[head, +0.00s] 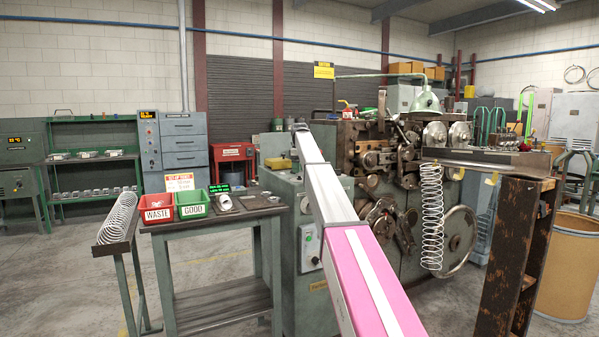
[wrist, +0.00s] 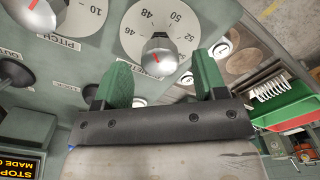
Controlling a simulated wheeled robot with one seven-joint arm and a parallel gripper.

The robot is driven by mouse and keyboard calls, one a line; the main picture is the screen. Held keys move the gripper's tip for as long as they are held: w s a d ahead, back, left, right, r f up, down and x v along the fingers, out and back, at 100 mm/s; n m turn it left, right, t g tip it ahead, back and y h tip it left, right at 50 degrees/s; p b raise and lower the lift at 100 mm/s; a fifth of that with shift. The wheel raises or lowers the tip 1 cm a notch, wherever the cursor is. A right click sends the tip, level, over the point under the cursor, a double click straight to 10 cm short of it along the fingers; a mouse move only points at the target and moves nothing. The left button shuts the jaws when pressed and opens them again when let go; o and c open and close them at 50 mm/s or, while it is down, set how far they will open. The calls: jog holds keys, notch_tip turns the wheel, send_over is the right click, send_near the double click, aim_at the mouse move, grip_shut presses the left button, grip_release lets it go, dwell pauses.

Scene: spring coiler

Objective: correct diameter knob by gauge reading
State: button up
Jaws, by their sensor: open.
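In the wrist view, the silver diameter knob (wrist: 158,50) stands out from a round white dial (wrist: 140,22) marked 46, 48, 50 and 52. Its red mark is short and I cannot read its setting exactly. The label below is partly hidden, with "METER" showing. My gripper (wrist: 165,74) is open, its green fingers apart on the left and right of the knob, with nothing held between them. I cannot tell whether either finger touches it. In the head view, a small display with green text (head: 219,189) stands on the bench; its reading is too small to make out.
The pitch knob (wrist: 35,8) is left of the diameter dial. In the head view, a red WASTE bin (head: 156,215) and a green GOOD bin (head: 193,211) stand on the bench (head: 215,220). A coiled spring (head: 431,220) hangs by the machine at right. Open floor lies front left.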

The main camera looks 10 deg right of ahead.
jog(key=shift+f, duration=0.75)
jog(key=c, duration=0.9)
jog(key=m, duration=0.4)
jog(key=shift+m, duration=0.3)
jog(key=m, duration=0.5)
jog(key=shift+r, duration=0.1)
jog(key=m, duration=0.5)
jog(key=shift+m, duration=0.4)
jog(key=m, duration=0.4)
jog(key=shift+m, duration=0.3)
